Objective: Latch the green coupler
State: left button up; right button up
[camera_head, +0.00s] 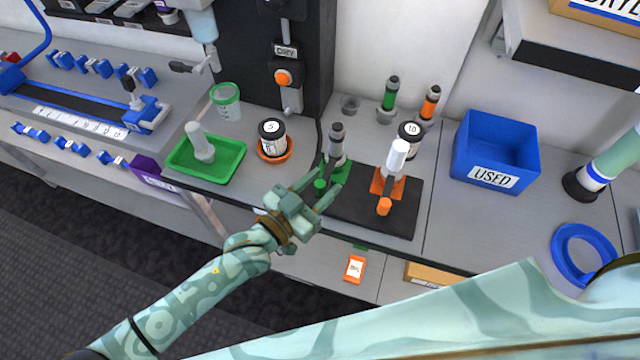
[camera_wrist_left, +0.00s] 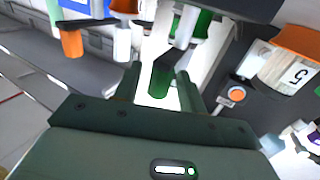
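The green coupler (camera_head: 341,170) stands on the black mat (camera_head: 352,209), with a grey upright cylinder (camera_head: 336,139) on it. Its green lever end (camera_head: 320,185) points toward the near side. My left gripper (camera_head: 325,182) is open at this lever end, fingers on either side. In the left wrist view, the green lever end (camera_wrist_left: 160,80) lies between the two fingertips (camera_wrist_left: 158,82), with gaps visible beside it. The fingers partly hide the coupler's base in the head view. My right gripper is not in view.
An orange coupler (camera_head: 387,182) with a white cylinder stands close to the right. A cup (camera_head: 274,141) on an orange dish and a green tray (camera_head: 235,160) are to the left. A blue bin (camera_head: 497,140) stands further right. My other arm crosses the bottom right.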

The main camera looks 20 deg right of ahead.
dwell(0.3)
pick_arm(q)
jog(key=p+v, duration=0.1)
jog(key=v, duration=1.5)
jog(key=shift+a+p, duration=0.15)
jog(key=shift+p, duration=0.2)
jog(key=shift+f, duration=0.1)
